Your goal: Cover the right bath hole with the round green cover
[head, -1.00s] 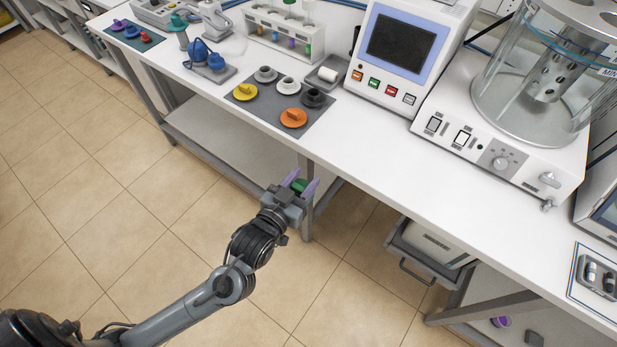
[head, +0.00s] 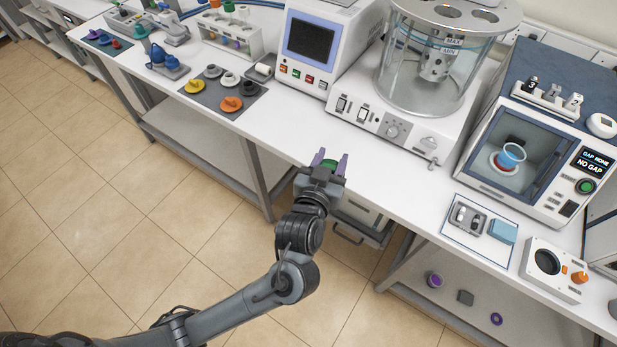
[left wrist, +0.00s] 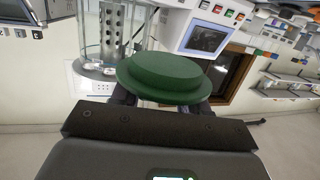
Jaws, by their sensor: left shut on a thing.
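My left gripper (head: 330,158) is shut on the round green cover (head: 329,165) and holds it near the front edge of the bench. In the left wrist view the cover (left wrist: 165,72) is a dark green disc with a wider flange, and it hides most of the fingers. The glass bath (head: 425,75) stands on its white base behind and to the right of my gripper. Its grey top plate (head: 465,22) shows dark round openings, the right one (head: 486,15) near the plate's right side. The cover is apart from the bath. My right gripper is not in view.
A white instrument with a screen (head: 312,45) stands left of the bath. A grey mat (head: 213,98) with orange, yellow, white and dark covers lies further left. A boxy tester (head: 530,150) stands at right. The bench front between mat and bath is clear.

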